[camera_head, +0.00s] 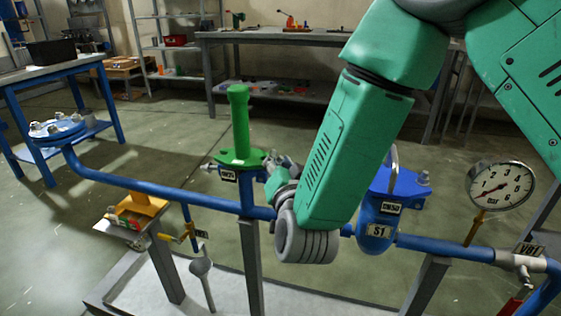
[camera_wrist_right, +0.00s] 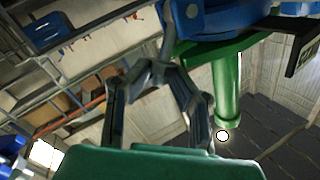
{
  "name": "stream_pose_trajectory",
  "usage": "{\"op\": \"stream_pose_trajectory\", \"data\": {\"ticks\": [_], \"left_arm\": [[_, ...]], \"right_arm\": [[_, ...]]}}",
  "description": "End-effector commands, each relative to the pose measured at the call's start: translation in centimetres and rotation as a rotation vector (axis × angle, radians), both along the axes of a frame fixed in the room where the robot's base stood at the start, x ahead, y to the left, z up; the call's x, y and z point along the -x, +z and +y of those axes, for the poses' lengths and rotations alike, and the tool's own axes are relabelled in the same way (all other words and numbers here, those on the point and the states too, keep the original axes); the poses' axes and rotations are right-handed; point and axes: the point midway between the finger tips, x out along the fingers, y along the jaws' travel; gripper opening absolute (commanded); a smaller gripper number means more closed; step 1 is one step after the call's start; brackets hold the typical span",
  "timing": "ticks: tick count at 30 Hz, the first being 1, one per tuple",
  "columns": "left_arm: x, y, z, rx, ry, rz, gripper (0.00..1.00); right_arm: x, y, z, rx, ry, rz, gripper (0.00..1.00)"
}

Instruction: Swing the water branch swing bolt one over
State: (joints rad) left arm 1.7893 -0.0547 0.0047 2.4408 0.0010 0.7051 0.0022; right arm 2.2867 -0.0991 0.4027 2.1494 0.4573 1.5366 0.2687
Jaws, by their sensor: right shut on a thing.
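A green flanged cap with a tall green post (camera_head: 239,120) stands upright on a branch of the blue pipe (camera_head: 165,190). The post also shows in the right wrist view (camera_wrist_right: 228,95). A grey bolt (camera_head: 211,167) sticks out at the cap's left side. My right gripper (camera_head: 279,165) is at the cap's right side, partly hidden by my own arm. In the right wrist view its fingers (camera_wrist_right: 160,68) are shut around a thin grey swing bolt (camera_wrist_right: 169,35) near the blue flange. Which numbered bolt it is cannot be told. My left gripper is not in view.
A blue strainer (camera_head: 380,210) with grey bolts stands right of my arm, beside a pressure gauge (camera_head: 499,187). A flanged pipe end (camera_head: 56,129) is at left. A yellow-handled valve (camera_head: 182,236) hangs below the pipe. A blue table (camera_head: 85,63) and workbench (camera_head: 285,37) stand behind.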

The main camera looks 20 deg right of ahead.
Motion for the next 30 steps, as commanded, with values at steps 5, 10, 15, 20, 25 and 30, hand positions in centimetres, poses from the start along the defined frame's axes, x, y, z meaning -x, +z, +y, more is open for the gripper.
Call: {"op": "stream_pose_trajectory", "data": {"ticks": [5,10,15,20,25,30], "left_arm": [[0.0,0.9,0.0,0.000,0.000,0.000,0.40],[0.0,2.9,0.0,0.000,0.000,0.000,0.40],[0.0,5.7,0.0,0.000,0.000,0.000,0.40],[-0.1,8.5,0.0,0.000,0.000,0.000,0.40],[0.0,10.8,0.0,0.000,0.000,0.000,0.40],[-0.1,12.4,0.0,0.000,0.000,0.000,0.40]], "right_arm": [[0.0,0.2,0.5,0.020,0.011,0.018,0.00],[-0.1,0.7,0.9,0.079,0.012,0.060,0.00],[-0.4,1.2,1.5,0.171,0.014,0.123,0.00],[-0.8,1.5,2.1,0.274,0.015,0.192,0.00],[-1.1,1.5,2.7,0.371,0.016,0.258,0.00],[-1.4,1.3,3.1,0.446,0.016,0.310,0.00]]}}
